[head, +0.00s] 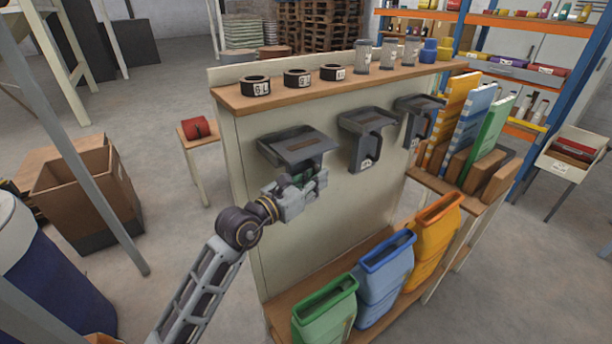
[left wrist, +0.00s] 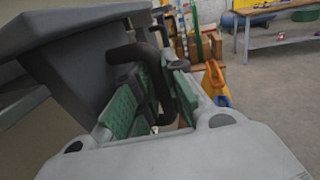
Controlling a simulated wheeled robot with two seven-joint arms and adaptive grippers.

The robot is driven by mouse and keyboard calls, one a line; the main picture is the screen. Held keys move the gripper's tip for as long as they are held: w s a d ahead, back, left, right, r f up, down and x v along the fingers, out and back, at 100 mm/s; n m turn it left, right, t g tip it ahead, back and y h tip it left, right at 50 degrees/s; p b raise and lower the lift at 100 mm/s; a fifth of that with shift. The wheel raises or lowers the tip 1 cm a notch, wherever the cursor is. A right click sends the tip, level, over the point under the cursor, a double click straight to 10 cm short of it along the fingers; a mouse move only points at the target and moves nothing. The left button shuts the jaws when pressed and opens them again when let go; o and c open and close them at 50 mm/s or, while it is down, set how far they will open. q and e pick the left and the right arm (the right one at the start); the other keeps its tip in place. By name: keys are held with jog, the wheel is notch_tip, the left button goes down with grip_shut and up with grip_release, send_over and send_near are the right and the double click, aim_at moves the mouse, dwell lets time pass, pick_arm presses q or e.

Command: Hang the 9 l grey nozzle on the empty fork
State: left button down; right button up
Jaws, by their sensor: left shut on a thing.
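A grey nozzle (head: 300,148) with a wide, flat top is at the left end of the panel's front. My left gripper (head: 308,182) is shut on its lower part, just below the top. In the left wrist view the nozzle (left wrist: 85,60) fills the upper left, and a dark bent bar of it passes between the green finger pads (left wrist: 152,105). The fork behind it is hidden, so I cannot tell whether the nozzle rests on it. Two similar grey nozzles, a middle one (head: 366,136) and a right one (head: 418,116), hang on the panel. My right gripper is out of view.
The upright panel (head: 240,150) has a wooden top shelf with black labelled rings (head: 298,78) and grey cylinders (head: 388,52). Green (head: 325,310), blue (head: 385,275) and orange (head: 432,240) sacks stand on the low shelf. A cardboard box (head: 75,190) stands at left.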

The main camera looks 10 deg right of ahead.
pick_arm(q)
jog(key=shift+w, duration=0.1)
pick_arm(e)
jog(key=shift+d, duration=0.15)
pick_arm(q)
jog(key=shift+a, duration=0.1)
jog(key=shift+w+a+r, duration=0.1)
jog(key=shift+w+a, duration=0.05)
jog(key=shift+w, duration=0.3)
jog(key=shift+w+a, duration=0.25)
jog(key=shift+w, duration=0.35)
jog(key=shift+w+a, duration=0.2)
jog(key=shift+w, duration=0.35)
jog(key=shift+w+a, duration=0.2)
jog(key=shift+w, duration=0.1)
jog(key=shift+f, duration=0.75)
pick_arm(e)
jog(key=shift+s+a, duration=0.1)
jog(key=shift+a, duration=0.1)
